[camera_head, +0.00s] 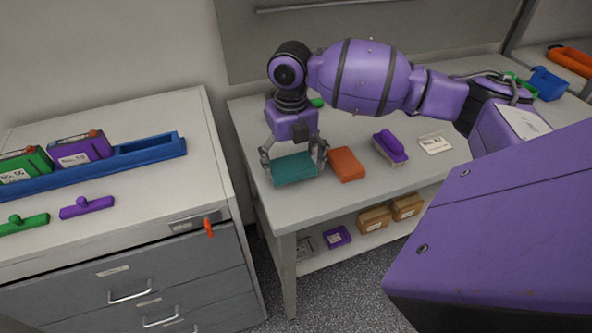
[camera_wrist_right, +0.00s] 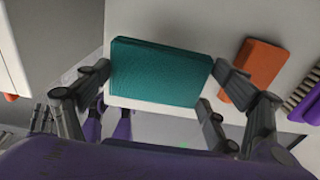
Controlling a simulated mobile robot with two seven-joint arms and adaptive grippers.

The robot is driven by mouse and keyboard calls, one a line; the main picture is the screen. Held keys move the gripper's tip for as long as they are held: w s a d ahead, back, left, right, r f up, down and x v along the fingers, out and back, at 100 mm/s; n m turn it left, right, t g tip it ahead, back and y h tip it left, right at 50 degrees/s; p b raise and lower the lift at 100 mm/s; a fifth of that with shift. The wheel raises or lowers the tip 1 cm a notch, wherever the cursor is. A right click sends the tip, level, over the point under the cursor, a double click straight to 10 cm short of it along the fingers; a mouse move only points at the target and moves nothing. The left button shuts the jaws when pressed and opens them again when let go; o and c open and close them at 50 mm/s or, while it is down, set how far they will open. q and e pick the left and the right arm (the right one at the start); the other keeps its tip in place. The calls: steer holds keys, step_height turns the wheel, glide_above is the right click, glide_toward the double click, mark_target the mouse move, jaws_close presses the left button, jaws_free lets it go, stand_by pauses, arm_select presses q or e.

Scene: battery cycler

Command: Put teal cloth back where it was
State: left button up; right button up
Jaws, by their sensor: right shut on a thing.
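The teal cloth (camera_head: 294,169) is a flat folded block at the left front part of the right-hand table (camera_head: 345,203). My right gripper (camera_head: 294,163) comes down over it from above, with one finger at each side. In the right wrist view the cloth (camera_wrist_right: 158,75) sits between the fingertips of my right gripper (camera_wrist_right: 160,72), which is shut on its left and right edges. Whether the cloth touches the table top or hangs just above it, I cannot tell. My left gripper is not in view.
An orange block (camera_head: 346,164) lies just right of the cloth. Further right are a purple-handled brush (camera_head: 390,148) and a white labelled card (camera_head: 434,144). A drawer cabinet (camera_head: 120,225) stands left across a gap, with a blue tray (camera_head: 100,168) on top. Boxes sit on the lower shelf.

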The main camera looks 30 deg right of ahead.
mark_target(296, 171)
steer(key=shift+w+d+f, duration=0.1)
steer(key=shift+d+f, duration=0.25)
steer(key=shift+f, duration=0.05)
steer(key=shift+w+d+f, duration=0.1)
steer(key=shift+d+f, duration=0.05)
steer(key=shift+f, duration=0.8)
steer(key=shift+d+f, duration=0.15)
steer(key=shift+f, duration=0.8)
steer(key=shift+f, duration=0.15)
steer(key=o, duration=1)
step_height(296, 171, up, 12)
steer(key=shift+r, duration=0.2)
